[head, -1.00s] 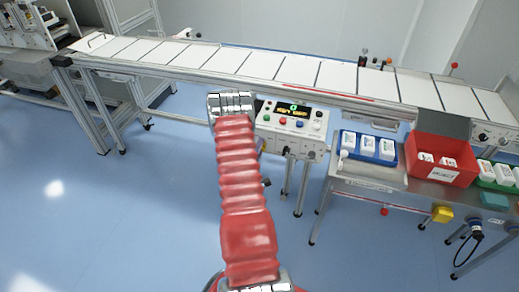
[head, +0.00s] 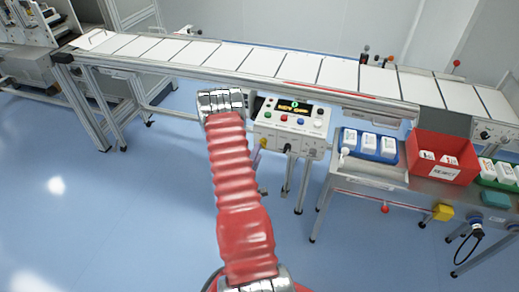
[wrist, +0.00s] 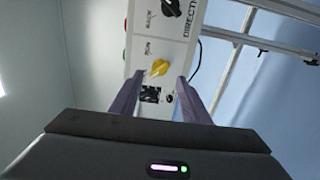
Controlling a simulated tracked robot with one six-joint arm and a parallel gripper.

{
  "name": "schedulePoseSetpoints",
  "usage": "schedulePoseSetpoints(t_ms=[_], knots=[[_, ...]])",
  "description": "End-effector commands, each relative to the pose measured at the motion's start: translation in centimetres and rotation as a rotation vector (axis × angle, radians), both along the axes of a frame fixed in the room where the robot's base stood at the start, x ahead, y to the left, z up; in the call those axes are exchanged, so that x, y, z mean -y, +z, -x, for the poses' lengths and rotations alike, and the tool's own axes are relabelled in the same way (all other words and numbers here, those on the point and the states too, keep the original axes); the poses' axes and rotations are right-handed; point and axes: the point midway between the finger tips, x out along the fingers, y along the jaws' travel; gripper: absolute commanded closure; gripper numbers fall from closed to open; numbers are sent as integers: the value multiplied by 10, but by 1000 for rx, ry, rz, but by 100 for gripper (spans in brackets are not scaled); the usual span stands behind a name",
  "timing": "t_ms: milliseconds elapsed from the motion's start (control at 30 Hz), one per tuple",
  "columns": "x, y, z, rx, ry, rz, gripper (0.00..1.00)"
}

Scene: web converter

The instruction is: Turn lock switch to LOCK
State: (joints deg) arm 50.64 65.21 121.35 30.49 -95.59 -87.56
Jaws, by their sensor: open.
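The control panel (head: 290,128) hangs under the conveyor in the head view, with a lit display and coloured buttons. In the wrist view the panel face (wrist: 150,45) carries a yellow knob (wrist: 159,68), a black knob (wrist: 171,7) and a small dark square fitting (wrist: 150,95). Contact is not visible. In the head view my arm's end hides most of the gripper.
The conveyor (head: 225,57) runs above the panel. At right, a side table (head: 370,175) holds a blue tray (head: 370,157), a red bin (head: 419,165) and a green tray. A cable (wrist: 196,62) hangs beside the panel. The blue floor at left is clear.

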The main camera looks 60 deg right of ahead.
Motion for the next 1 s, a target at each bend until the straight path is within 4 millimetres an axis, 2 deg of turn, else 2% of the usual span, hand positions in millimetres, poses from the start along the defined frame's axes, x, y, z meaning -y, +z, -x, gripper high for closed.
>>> schedulePoseSetpoints(t_ms=[200,433,600,1000], knots=[[-40,-1,5,-3,3,-3,57],[-73,-2,11,-4,3,-4,57],[-82,-1,13,-1,1,-1,57],[-83,-1,13,-1,0,-1,57]])
